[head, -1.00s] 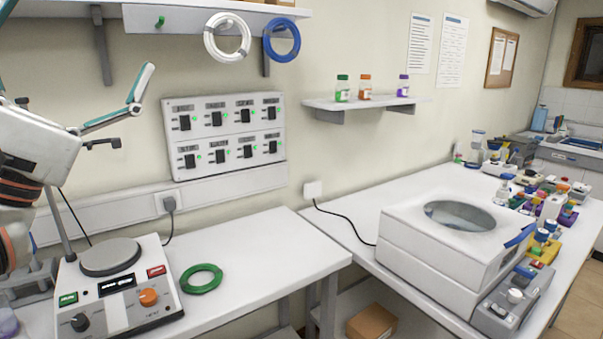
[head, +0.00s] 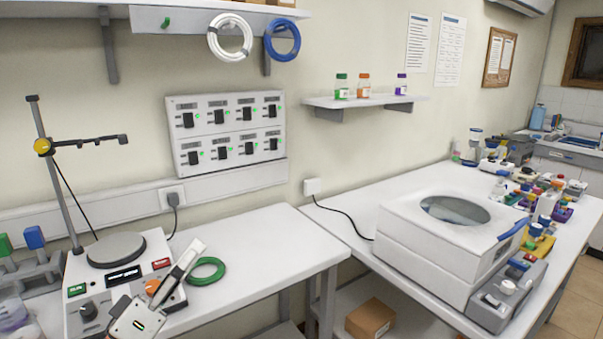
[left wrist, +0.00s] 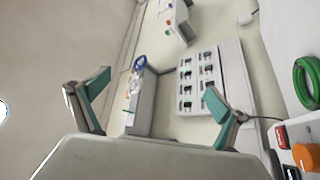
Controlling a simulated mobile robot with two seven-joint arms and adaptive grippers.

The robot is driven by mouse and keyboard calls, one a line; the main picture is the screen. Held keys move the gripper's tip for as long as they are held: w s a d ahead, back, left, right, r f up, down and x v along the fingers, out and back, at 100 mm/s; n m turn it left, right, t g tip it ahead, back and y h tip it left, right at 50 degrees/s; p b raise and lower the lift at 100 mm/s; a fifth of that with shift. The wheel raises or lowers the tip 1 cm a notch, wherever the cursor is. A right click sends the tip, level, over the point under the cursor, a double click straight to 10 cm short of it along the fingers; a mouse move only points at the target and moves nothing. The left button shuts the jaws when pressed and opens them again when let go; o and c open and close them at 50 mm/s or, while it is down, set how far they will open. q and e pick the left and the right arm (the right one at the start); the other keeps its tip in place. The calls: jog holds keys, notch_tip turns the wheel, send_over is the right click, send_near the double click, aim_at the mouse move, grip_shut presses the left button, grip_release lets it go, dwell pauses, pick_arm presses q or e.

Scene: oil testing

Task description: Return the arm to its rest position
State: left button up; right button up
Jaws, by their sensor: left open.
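My left gripper (head: 190,262) shows low in the head view, its fingers pointing up and to the right. It overlaps the front right of the white hotplate device (head: 150,250) and the edge of the green ring (head: 206,271); I cannot tell its height above them. In the left wrist view its two teal-and-grey fingers (left wrist: 158,90) are spread wide with nothing between them. The rest of my left arm is mostly out of the picture. My right gripper is in neither view.
A stand (head: 58,185) with a side clamp rises behind the hotplate. A rack with green and blue tops (head: 35,240) is at the left. The wall holds a switch panel (head: 228,135). A large white machine (head: 440,250) stands on the right bench. The bench right of the ring is clear.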

pick_arm(q)
jog(key=s+f+m+g+y, duration=0.2)
jog(key=s+f, duration=0.2)
jog(key=f, duration=0.7)
jog(key=s+d+f+m+g+y, duration=0.1)
jog(key=s+f+m+g+y, duration=0.15)
jog(key=f, duration=0.95)
jog(key=s+f+m+g+y, duration=0.15)
jog(key=s+f, duration=0.25)
jog(key=f, duration=0.7)
jog(key=s+a+f+m+g+y, duration=0.1)
jog(key=s+f+m+g+y, duration=0.1)
jog(key=s+f, duration=0.7)
notch_tip(320, 180, down, 2)
jog(key=shift+s+f+g, duration=0.1)
jog(key=shift+s+g, duration=0.25)
jog(key=shift+g, duration=0.35)
